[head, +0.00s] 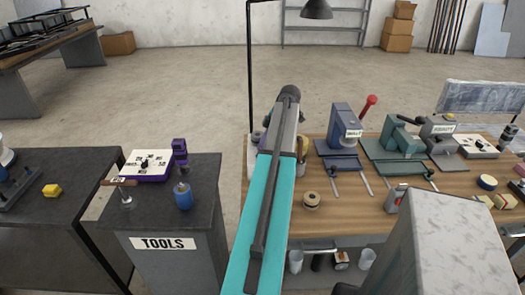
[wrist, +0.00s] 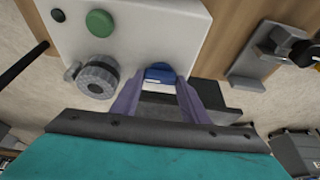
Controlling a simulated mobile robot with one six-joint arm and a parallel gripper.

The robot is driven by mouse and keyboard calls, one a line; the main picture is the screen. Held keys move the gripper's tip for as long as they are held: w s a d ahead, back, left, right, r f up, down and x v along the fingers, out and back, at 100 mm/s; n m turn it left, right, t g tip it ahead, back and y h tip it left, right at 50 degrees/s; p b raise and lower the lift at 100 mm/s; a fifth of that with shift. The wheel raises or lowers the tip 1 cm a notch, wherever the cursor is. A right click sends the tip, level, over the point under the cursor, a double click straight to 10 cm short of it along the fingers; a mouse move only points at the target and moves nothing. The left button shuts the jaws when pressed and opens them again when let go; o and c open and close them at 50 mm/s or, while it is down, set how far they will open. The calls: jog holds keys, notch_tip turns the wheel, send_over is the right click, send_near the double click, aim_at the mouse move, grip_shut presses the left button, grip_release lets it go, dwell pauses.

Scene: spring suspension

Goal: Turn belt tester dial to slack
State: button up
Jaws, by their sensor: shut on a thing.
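In the wrist view, my gripper (wrist: 161,83) has its purple fingers closed on a small blue knob (wrist: 160,73) on a white panel (wrist: 150,28). The fingers cover part of the knob, and no pointer or setting mark can be read. A ribbed grey dial (wrist: 98,77) and a round green button (wrist: 100,23) sit on the same panel, left of the fingers. I see no label naming the panel as the belt tester. In the head view, my teal arm hides my gripper and most of what it touches.
A wooden workbench (head: 345,213) at right holds a blue press (head: 346,124), a green machine (head: 400,138) and a tape roll (head: 311,200). A TOOLS cabinet (head: 190,262) at left carries a white-and-purple box (head: 150,165) and a blue bottle (head: 183,197). Open floor lies behind.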

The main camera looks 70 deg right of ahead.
jog(key=shift+s, duration=0.15)
jog(key=o, duration=1.1)
jog(key=shift+c, duration=0.2)
jog(key=shift+r, duration=0.1)
jog(key=b+v, duration=0.2)
jog(key=v, duration=1.1)
jog(key=shift+r, duration=0.3)
jog(key=shift+s+r, duration=0.1)
